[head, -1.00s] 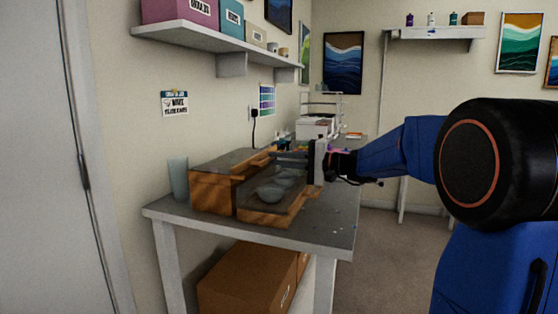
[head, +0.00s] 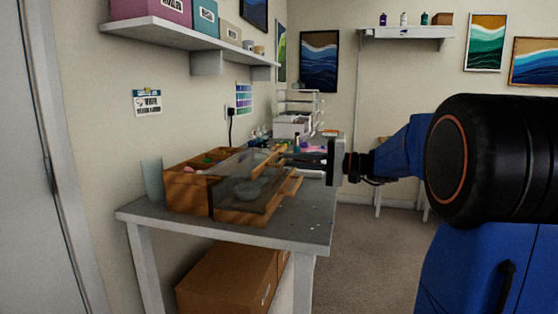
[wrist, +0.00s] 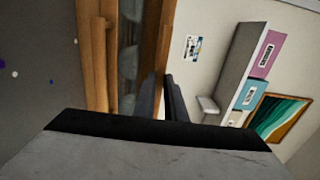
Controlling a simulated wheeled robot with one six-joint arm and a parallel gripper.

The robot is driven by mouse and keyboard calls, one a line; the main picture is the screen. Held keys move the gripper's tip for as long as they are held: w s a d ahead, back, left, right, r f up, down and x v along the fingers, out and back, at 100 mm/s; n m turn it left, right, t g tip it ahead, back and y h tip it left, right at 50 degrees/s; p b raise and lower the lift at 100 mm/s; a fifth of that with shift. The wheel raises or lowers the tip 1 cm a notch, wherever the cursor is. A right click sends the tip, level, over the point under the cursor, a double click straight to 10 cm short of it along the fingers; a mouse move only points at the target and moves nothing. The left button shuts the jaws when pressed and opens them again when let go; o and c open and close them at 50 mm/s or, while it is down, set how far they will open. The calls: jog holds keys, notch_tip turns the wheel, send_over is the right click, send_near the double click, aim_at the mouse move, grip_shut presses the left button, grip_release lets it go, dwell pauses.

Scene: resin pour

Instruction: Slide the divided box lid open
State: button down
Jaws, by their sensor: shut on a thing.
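The divided wooden box (head: 228,215) stands on the grey table. Its left part is uncovered and shows small coloured items (head: 215,157). In the wrist view the dark fingers (wrist: 162,92) meet at a wooden strip (wrist: 158,45); the exact contact is partly hidden.
A clear tumbler (head: 152,181) stands left of the box. A shelf (head: 190,38) with boxes hangs above on the wall. Bottles and a white rack (head: 292,126) stand behind. The table's front right is mostly free, and a cardboard box (head: 225,280) sits below.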

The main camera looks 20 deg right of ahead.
jog(key=shift+v, duration=0.95)
jog(key=c, duration=2.1)
grip_release()
jog(key=shift+d, duration=0.1)
jog(key=v, duration=1.7)
jog(key=shift+s, duration=0.1)
jog(key=shift+d, duration=0.1)
